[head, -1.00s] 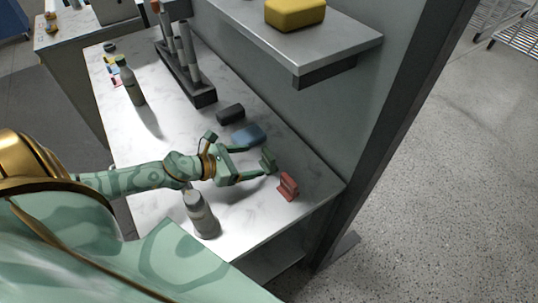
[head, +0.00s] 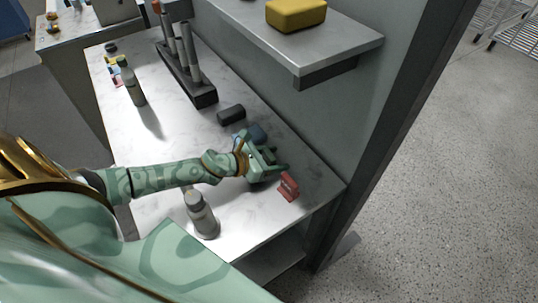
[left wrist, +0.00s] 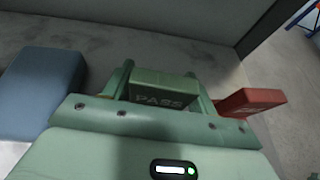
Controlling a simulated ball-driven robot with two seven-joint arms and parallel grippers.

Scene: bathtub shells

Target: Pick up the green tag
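The green tag (left wrist: 162,90) stands between the two fingers of my left gripper (left wrist: 161,74) in the left wrist view. Its face reads "PASS". One finger is on each side of it, with what looks like a small gap, so the gripper seems open around the tag. In the head view my left gripper (head: 270,157) is low over the white table, and the tag is mostly hidden by it. My right gripper is not in view.
A red tag (head: 288,187) stands just right of the gripper; a blue block (head: 257,133) is behind it. A black block (head: 231,114), a grey bottle (head: 201,214) and a rack (head: 188,80) share the marble table (head: 160,150). A shelf (head: 330,48) overhangs the back.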

